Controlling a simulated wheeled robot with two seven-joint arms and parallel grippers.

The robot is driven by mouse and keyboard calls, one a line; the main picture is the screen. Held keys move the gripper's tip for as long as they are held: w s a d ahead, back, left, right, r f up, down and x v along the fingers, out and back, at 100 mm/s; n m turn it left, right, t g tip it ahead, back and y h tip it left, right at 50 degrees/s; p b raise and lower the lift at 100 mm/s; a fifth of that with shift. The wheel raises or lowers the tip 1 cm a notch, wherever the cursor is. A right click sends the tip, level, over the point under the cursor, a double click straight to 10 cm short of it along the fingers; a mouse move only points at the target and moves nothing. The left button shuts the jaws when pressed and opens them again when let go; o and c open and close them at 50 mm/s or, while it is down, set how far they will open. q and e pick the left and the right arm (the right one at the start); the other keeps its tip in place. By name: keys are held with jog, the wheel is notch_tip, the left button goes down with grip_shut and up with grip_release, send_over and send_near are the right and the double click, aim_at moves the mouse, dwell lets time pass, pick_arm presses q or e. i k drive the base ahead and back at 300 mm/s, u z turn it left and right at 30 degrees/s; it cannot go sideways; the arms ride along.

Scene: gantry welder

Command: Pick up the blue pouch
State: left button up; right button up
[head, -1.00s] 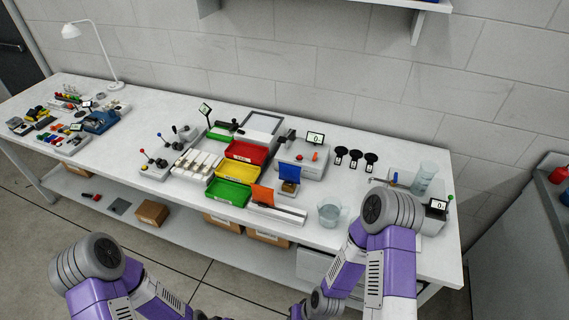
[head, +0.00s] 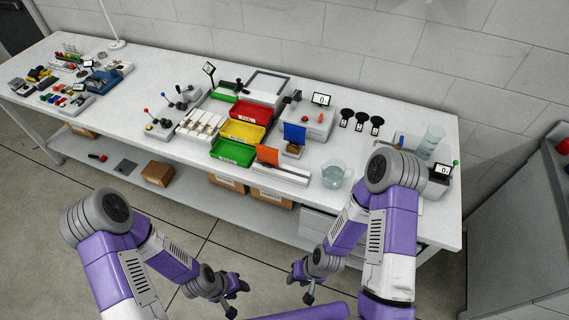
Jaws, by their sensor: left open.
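The blue pouch (head: 294,132) stands upright like a thin flat panel on the bench, right of the green tray, with a small brown block just below it. My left gripper (head: 238,298) is open and empty, low in front of the bench at the bottom of the head view. My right gripper (head: 300,287) is to its right at about the same height, fingers apart and empty. Both grippers are well away from the pouch.
An orange panel (head: 267,154) stands at a grey bar close in front of the pouch. Red, yellow and green trays (head: 232,152) are to its left. A clear beaker (head: 334,174) is to the right. A shelf with cardboard boxes (head: 158,173) runs under the bench.

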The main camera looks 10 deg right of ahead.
aim_at(294, 134)
jog(key=z, duration=1.15)
jog(key=i, duration=0.4)
jog(key=u, duration=1.2)
